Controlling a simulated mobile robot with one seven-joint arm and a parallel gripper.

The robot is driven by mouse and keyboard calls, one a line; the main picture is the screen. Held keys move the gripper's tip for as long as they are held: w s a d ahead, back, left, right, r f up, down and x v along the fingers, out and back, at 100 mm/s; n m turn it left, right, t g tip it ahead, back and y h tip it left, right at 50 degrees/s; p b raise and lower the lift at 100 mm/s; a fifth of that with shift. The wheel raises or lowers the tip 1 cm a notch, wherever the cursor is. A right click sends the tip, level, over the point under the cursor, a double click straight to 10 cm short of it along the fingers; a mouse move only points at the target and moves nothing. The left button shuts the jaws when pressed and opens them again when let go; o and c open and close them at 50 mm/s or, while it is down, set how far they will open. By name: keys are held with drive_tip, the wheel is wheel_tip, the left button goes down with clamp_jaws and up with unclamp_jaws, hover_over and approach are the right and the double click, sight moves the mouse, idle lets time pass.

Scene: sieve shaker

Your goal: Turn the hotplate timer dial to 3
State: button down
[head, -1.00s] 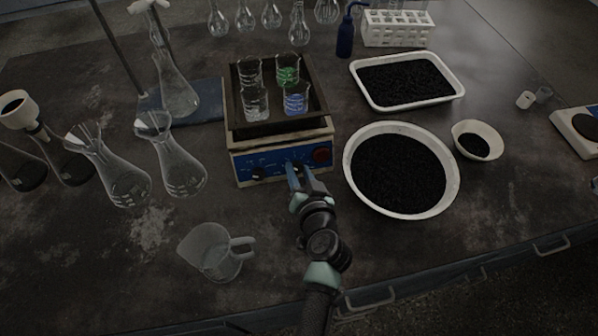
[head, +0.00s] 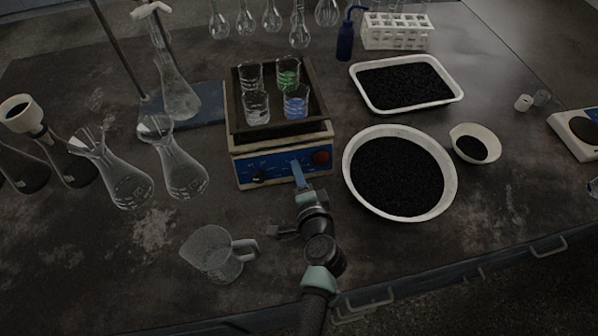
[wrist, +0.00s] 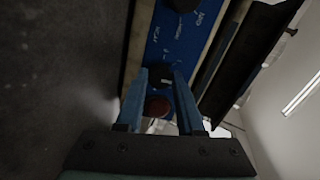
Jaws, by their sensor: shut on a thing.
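The hotplate (head: 236,168) stands on the bench with a blue front panel (head: 285,164). The panel carries a black knob (head: 258,176) at left, a dark dial near the middle and a red knob (head: 320,157) at right. My gripper (head: 298,168) reaches the panel from the front and covers the middle dial in the head view. In the wrist view, the two blue fingers of my gripper (wrist: 160,76) are shut on this dark dial (wrist: 160,75), with the red knob (wrist: 158,106) showing beyond between them. The dial's pointer and numbers cannot be read.
A tray (head: 232,128) on the hotplate holds several glass beakers. A round white basin (head: 352,190) of black grains stands close right of my gripper. A glass jug (head: 212,254) and flasks (head: 182,172) stand to the left.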

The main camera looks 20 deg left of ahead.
drive_tip(key=m+p, duration=0.1)
drive_tip(key=m, duration=0.3)
drive_tip(key=shift+m, duration=0.4)
drive_tip(key=m+p, duration=0.2)
drive_tip(key=m, duration=0.2)
drive_tip(key=shift+m, duration=0.4)
drive_tip(key=c, duration=0.5)
unclamp_jaws()
drive_tip(key=v, duration=1.3)
drive_tip(key=shift+s+a+p, duration=0.2)
drive_tip(key=shift+p, duration=0.2)
